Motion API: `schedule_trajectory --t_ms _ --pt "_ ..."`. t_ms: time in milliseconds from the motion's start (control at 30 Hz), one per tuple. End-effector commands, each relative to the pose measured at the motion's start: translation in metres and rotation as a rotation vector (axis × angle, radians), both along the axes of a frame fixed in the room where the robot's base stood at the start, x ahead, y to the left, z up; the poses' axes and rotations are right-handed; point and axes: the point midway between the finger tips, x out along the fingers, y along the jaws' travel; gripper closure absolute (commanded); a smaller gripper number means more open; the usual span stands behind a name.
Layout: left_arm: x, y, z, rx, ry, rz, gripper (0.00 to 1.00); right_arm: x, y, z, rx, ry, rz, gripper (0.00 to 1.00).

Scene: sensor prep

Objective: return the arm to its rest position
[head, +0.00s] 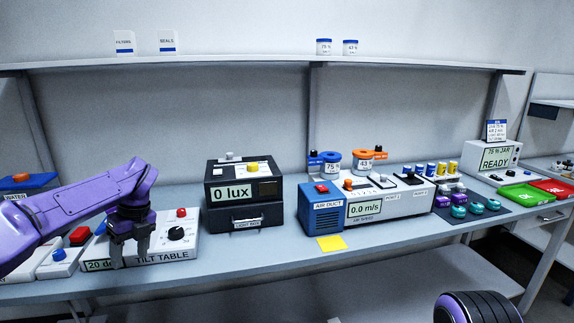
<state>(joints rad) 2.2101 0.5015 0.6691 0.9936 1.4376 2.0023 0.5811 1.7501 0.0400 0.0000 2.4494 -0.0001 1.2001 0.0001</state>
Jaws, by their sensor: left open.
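My left arm (85,200) is purple and reaches in from the left edge. My left gripper (130,257) points down with its two dark fingers apart and nothing seen between them. It is in front of the left part of the tilt table (188,248) and hides part of its display. I cannot tell whether the fingertips touch it. A black and purple rounded part of my own body (475,307) shows at the bottom right. My right gripper is not in view.
The bench (270,262) carries a black light box (243,195) reading 0 lux, a blue and white air duct unit (322,218), a yellow note (331,243), and green (523,197) and red (553,188) trays. A shelf (250,64) runs above.

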Motion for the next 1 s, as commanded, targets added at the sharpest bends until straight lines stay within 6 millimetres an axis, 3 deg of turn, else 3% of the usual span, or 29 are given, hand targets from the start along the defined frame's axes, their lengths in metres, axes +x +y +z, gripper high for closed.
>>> schedule_trajectory --t_ms 267,367,467,567,633,700,800,833,900,1000 --pt "-0.015 0.004 -0.088 0.358 0.218 -0.433 0.42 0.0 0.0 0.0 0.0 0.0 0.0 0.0" --pt "-0.027 0.003 -0.134 0.523 0.36 -0.724 0.42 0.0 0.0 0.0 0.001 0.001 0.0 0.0" --pt "-0.049 -0.004 -0.189 0.683 0.55 -1.124 0.42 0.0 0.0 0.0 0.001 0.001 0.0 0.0" --pt "-0.092 -0.02 -0.255 0.78 0.773 -1.638 0.42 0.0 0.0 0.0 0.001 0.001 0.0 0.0" --pt "-0.136 -0.034 -0.298 0.783 0.914 -2.017 0.42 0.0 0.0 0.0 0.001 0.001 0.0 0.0" --pt "-0.189 -0.047 -0.332 0.734 1.021 -2.365 0.42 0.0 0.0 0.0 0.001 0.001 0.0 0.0" --pt "-0.267 -0.059 -0.361 0.597 1.108 -2.792 0.42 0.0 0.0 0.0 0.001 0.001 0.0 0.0" --pt "-0.289 -0.062 -0.366 -0.542 -1.108 2.873 0.42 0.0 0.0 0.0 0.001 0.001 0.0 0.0" --pt "-0.333 -0.066 -0.371 -0.388 -0.998 2.753 0.42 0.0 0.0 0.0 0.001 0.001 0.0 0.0" --pt "-0.374 -0.07 -0.371 -0.256 -0.892 2.643 0.42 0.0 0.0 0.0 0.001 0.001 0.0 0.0"
